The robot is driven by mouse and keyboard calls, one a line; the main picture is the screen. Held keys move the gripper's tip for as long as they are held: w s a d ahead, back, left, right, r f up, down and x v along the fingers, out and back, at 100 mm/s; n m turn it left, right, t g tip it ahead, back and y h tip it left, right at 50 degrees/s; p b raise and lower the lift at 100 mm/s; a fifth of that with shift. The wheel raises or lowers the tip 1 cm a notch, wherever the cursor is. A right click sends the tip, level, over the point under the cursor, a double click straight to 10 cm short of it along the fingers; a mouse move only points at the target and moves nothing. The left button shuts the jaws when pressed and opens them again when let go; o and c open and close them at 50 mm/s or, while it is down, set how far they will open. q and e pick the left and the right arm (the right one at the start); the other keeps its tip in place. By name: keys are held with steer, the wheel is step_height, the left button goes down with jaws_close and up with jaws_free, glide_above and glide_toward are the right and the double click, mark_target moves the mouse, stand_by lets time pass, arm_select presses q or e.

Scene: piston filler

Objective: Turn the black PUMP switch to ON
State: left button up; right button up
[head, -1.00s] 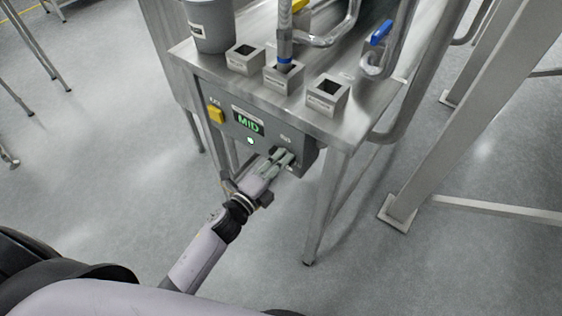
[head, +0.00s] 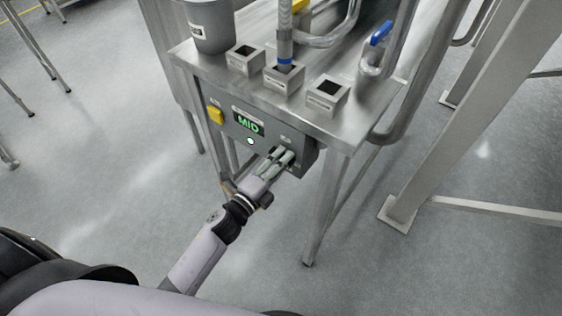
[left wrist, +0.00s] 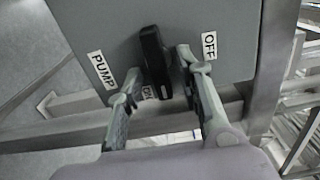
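The black PUMP switch (left wrist: 155,62) is a long knob on the grey panel in the left wrist view. A gap shows at the left finger. In the head view, my left gripper (head: 280,156) is at the panel's lower right and hides the switch.
The control box (head: 235,127) hangs under a steel table (head: 300,113) and carries a yellow switch (head: 215,116), a green MID display (head: 248,125) and a lit button (head: 250,141). A table leg (head: 325,210) stands right of my gripper. Open floor lies to the left.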

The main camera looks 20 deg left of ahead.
arm_select(q)
steer(key=v, duration=1.2)
stand_by(0.3)
